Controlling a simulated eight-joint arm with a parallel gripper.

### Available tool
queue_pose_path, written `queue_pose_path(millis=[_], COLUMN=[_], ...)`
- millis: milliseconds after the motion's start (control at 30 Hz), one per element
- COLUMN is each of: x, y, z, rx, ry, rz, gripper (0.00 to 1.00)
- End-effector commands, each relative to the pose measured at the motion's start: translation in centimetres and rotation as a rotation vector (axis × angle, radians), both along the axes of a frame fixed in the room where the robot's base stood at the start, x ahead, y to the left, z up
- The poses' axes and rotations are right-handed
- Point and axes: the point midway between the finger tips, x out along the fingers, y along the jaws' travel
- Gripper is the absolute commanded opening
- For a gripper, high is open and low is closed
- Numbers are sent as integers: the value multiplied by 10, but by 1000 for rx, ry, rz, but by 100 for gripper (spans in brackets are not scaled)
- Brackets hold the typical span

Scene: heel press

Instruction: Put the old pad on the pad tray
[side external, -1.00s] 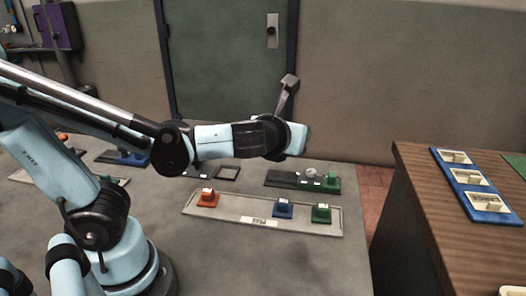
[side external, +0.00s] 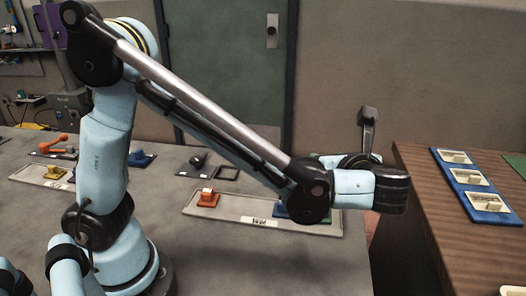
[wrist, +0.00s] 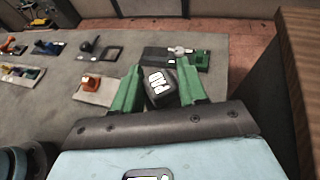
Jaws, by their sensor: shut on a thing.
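In the wrist view my gripper (wrist: 160,66) has two green fingers. They are shut on a dark block with a white label, which looks like the old pad (wrist: 160,88), held off the bench. The label is too blurred to read surely. In the side external view my wrist hides the fingers and the block. A long pale tray (side external: 230,222) with a label lies on the grey bench, with an orange block (side external: 208,199) and others partly behind my arm. A blue tray (side external: 478,199) with beige pieces lies on the wooden table at right. I cannot tell which tray is the pad tray.
A black square frame (side external: 227,173) and other small fixtures sit at the back of the bench. A gap separates the bench from the wooden table (side external: 440,230).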

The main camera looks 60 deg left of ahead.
Motion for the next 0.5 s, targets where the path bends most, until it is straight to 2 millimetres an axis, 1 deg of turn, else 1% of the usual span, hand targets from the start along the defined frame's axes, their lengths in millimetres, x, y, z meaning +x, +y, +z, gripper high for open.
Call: queue_pose_path(millis=[33,133,267,367,500], x=[-1,-4,-4,2,16], y=[-6,-14,-15,-3,22], z=[-3,-7,-12,-21,-38], rx=[1,0,0,-1,0], ry=[2,1,1,2,2], rz=[23,61,87,96,97], gripper=[7,7,6,6,6])
